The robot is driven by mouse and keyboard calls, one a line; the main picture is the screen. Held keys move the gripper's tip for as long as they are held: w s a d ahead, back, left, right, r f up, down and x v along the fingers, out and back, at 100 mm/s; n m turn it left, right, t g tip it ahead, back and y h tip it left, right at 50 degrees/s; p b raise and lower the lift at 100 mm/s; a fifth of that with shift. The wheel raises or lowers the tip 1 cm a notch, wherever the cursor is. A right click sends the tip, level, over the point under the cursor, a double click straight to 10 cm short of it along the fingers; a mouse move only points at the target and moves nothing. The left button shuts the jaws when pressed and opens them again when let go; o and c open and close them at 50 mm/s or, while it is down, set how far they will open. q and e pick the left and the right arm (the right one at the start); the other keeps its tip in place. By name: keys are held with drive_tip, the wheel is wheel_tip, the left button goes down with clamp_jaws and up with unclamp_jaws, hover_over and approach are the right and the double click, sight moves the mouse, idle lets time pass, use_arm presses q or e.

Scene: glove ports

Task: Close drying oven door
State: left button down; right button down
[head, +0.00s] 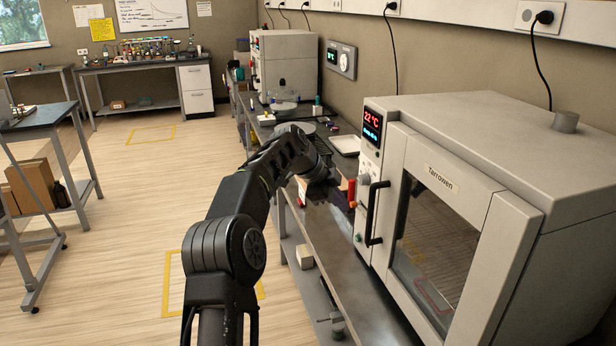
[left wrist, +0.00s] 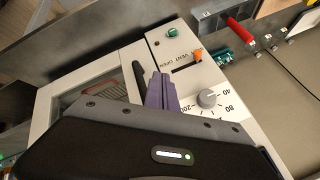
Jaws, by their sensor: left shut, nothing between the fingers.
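The drying oven (head: 500,130) stands on the bench at the right, with the name Tarrowen on its door (head: 455,187). The door has a window and a dark upright handle (head: 375,212) on its left edge. The door looks flush or nearly flush with the body; I cannot tell whether it is fully shut. My left gripper (head: 325,188) is left of the oven front in the head view. In the left wrist view its purple fingers (left wrist: 162,92) are together and empty, appearing beside the handle (left wrist: 138,80); contact is unclear. My right gripper is out of view.
The oven's control panel (left wrist: 190,75) has a knob (left wrist: 208,98) and an orange vent lever (left wrist: 197,56). A white tray (head: 345,145) and small items lie on the bench behind my arm. The wooden floor to the left is open.

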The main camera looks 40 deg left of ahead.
use_arm(q)
drive_tip(key=s+a+r+p, duration=0.1)
drive_tip(key=a+r+p, duration=0.3)
drive_tip(key=r, duration=0.4)
drive_tip(key=shift+s+a+p, duration=0.35)
drive_tip(key=shift+a, duration=0.45)
